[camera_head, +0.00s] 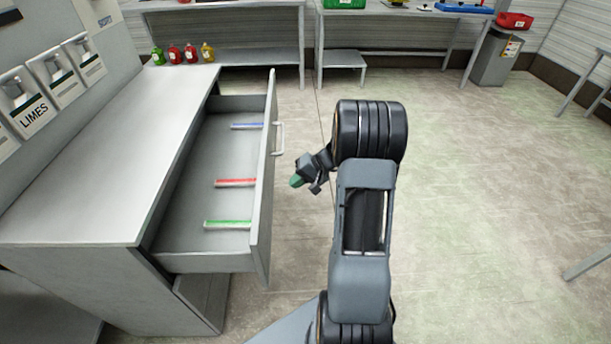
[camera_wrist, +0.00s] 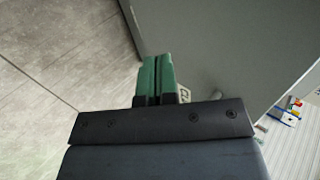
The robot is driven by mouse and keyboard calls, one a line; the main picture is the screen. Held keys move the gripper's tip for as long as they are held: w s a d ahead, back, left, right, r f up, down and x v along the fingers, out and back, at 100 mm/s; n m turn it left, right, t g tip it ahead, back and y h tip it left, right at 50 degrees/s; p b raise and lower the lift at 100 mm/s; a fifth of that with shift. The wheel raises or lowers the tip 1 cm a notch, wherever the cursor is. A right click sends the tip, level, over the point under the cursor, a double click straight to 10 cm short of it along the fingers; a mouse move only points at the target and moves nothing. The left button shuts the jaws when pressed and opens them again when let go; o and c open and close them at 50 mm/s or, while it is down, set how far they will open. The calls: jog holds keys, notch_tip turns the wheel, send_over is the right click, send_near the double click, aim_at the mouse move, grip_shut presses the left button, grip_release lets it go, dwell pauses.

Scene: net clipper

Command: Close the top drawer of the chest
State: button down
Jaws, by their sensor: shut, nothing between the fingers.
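The chest (camera_head: 110,150) is a grey metal unit at the left of the head view. Its top drawer (camera_head: 263,185) is pulled far out, and its front panel faces right, with a small bar handle (camera_head: 280,138) on it. A blue, a red and a green-edged strip lie inside the drawer. My gripper (camera_head: 296,181), with green fingertips, is to the right of the drawer front with a small gap seen. In the wrist view the green fingers (camera_wrist: 157,75) are shut together and empty, and the grey drawer front (camera_wrist: 225,50) fills the upper right.
A workbench (camera_head: 400,12) with coloured trays runs along the back, and a grey bin (camera_head: 496,57) stands at the back right.

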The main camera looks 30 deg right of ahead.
jog(key=w+a+f, duration=0.1)
jog(key=w+a, duration=0.2)
jog(key=a, duration=0.2)
jog(key=shift+f, duration=0.4)
jog(key=shift+a, duration=0.1)
